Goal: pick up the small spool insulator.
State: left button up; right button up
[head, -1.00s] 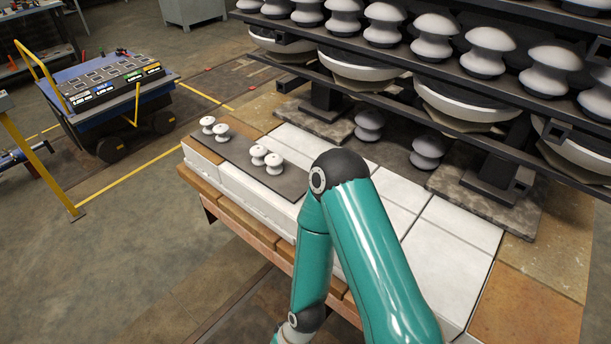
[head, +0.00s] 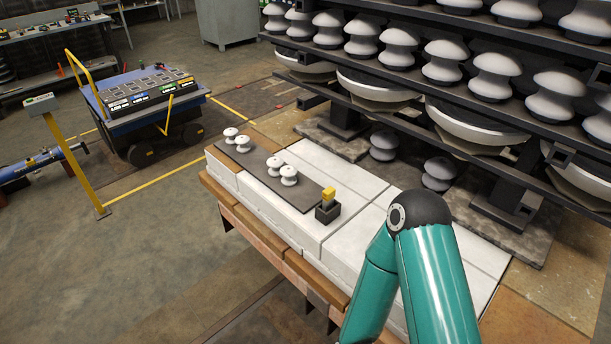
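Several small white spool insulators stand upright on a dark mat (head: 304,195) on the white-topped bench. One pair is at the mat's far left end, a left spool (head: 230,134) and a right spool (head: 243,144). A second pair stands nearer the middle, a left spool (head: 274,166) and a right spool (head: 289,176). I cannot tell which of them is smallest. One of my teal arms shows its elbow and links at the lower right, in front of the bench. Neither of my grippers is in view, and nothing visible touches the spools.
A small dark holder with a yellow-topped item (head: 327,204) stands at the mat's right end. A rack (head: 400,99) of large grey insulators rises behind the bench. A blue cart (head: 150,98) and a yellow post (head: 73,163) stand left. Floor before the bench is clear.

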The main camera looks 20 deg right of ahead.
aim_at(288, 173)
jog(key=i, duration=1)
jog(key=z, duration=0.05)
